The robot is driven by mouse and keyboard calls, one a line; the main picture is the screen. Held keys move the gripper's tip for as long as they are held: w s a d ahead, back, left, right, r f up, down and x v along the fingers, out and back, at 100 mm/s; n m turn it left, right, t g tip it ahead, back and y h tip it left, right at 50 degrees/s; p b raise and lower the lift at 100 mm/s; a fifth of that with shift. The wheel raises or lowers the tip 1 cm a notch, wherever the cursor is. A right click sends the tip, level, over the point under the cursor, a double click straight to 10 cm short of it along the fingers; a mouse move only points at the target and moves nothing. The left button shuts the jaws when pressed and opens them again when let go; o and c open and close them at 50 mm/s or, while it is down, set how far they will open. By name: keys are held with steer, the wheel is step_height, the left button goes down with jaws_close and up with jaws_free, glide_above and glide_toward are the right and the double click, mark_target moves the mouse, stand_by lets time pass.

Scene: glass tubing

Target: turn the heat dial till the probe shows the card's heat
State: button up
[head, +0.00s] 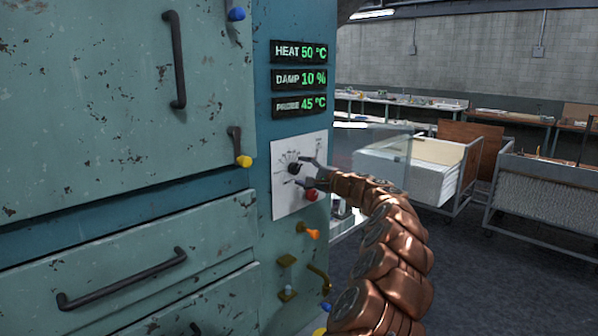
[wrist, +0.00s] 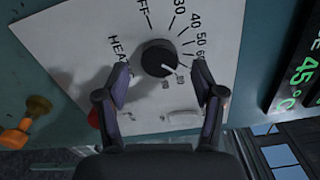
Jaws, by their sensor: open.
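The heat dial (wrist: 158,58) is a round black knob on a white scale plate (wrist: 95,45), marked OFF, 30, 40, 50 and 60 in the wrist view. A pale line shows on its lower right side. In the head view the dial (head: 294,168) sits below the readouts. The heat readout (head: 300,51) shows 50 °C. The probe readout (head: 300,105) shows 45 °C, and its 45 °C also shows in the wrist view (wrist: 302,84). My gripper (wrist: 160,70) is open, with one finger on each side of the dial; contact is not clear. It also shows in the head view (head: 312,173). I see no separate card.
A red knob (head: 311,195) sits just below the dial, close to my gripper. An orange valve handle (head: 313,234) juts out lower down. The damp readout (head: 300,79) shows 10 %. Carts (head: 415,172) stand to the right, with open floor in front.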

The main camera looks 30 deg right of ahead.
steer(key=v, duration=0.9)
steer(key=shift+f, duration=0.1)
stand_by(0.6)
